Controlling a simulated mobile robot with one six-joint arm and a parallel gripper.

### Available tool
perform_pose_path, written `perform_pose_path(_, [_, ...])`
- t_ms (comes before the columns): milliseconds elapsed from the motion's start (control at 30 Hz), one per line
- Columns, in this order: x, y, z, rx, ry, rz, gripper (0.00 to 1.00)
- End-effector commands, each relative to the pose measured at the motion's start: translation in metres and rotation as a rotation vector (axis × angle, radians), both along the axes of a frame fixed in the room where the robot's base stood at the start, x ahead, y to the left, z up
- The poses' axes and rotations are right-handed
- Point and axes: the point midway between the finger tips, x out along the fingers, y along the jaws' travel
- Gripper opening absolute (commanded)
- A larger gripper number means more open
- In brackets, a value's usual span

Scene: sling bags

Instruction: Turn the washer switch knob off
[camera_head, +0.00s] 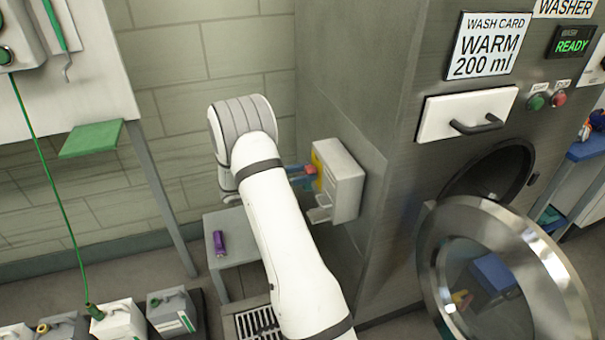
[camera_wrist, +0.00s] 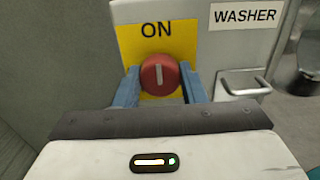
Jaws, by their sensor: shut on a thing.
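The washer switch knob (camera_wrist: 160,74) is round and red with a pale pointer line standing upright, under the word ON on a yellow plate (camera_wrist: 183,36). My gripper (camera_wrist: 160,88) has its two blue fingers on the left and right sides of the knob, shut on it. In the head view, my gripper (camera_head: 303,177) reaches the yellow front of the grey switch box (camera_head: 345,180) on the washer's side; the knob is hard to make out there. A WASHER label (camera_wrist: 245,15) sits right of the plate in the wrist view.
A small handle (camera_wrist: 245,84) sticks out right of the knob. The washer (camera_head: 400,150) has its round glass door (camera_head: 433,240) open. A small grey table (camera_head: 245,247) holding a purple object (camera_head: 219,243) stands left of the switch box. Several jugs stand at the lower left.

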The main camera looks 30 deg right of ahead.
Motion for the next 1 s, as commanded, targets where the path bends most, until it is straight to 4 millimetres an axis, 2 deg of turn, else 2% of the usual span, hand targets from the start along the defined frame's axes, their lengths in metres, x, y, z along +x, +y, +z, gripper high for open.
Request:
perform_pose_path(33, [0.0001, 0.0002, 0.0, 0.0, 0.0, 0.001, 0.28])
perform_pose_path(200, [0.0003, 0.0004, 0.0, 0.0, 0.0, 0.001, 0.14])
perform_pose_path(567, [0.0005, 0.0009, 0.0027, 0.016, 0.062, 0.002, 0.14])
perform_pose_path(1000, [0.0013, 0.0013, 0.0051, 0.105, 0.4, 0.003, 0.14])
